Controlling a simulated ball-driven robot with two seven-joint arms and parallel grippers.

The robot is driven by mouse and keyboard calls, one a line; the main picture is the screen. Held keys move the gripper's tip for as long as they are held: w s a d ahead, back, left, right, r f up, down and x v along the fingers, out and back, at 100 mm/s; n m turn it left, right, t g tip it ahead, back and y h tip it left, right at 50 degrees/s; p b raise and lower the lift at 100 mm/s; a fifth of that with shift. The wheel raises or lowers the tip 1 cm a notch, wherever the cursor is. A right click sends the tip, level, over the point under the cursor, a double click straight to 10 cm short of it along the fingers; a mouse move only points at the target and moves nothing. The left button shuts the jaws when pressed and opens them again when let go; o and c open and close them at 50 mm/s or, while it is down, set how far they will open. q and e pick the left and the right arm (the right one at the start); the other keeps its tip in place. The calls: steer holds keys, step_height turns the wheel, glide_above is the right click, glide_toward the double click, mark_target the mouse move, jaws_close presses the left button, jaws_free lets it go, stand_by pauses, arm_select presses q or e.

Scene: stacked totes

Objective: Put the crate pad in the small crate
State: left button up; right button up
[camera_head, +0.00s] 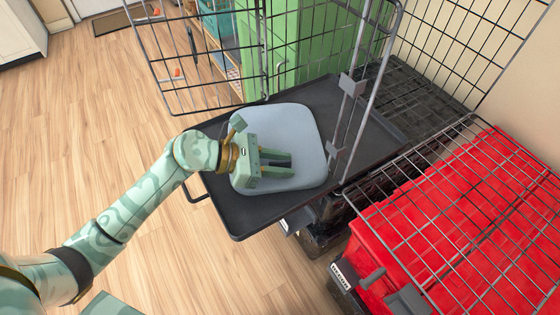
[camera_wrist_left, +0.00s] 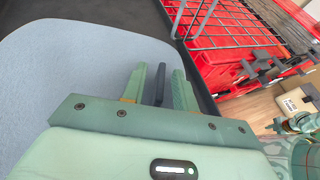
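The crate pad (camera_head: 304,130), a pale blue-grey rounded cushion, lies flat on a black tray (camera_head: 245,221) in the head view. The tray extends out from a wire crate (camera_head: 345,120), probably the small crate, with the pad toward its outer end. My left gripper (camera_head: 292,163) is over the pad. In the left wrist view, its green fingers (camera_wrist_left: 160,85) stand apart over the pad (camera_wrist_left: 60,75). A dark upright piece lies between them, with a gap visible; I cannot tell what it is. Small green parts at the wrist view's right edge may be my right arm.
Wire panels rise behind and beside the tray. A green cabinet (camera_head: 300,45) stands at the back. Open wood floor (camera_head: 90,120) lies at the left.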

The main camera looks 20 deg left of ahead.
arm_select(q)
steer(key=shift+r, duration=0.1)
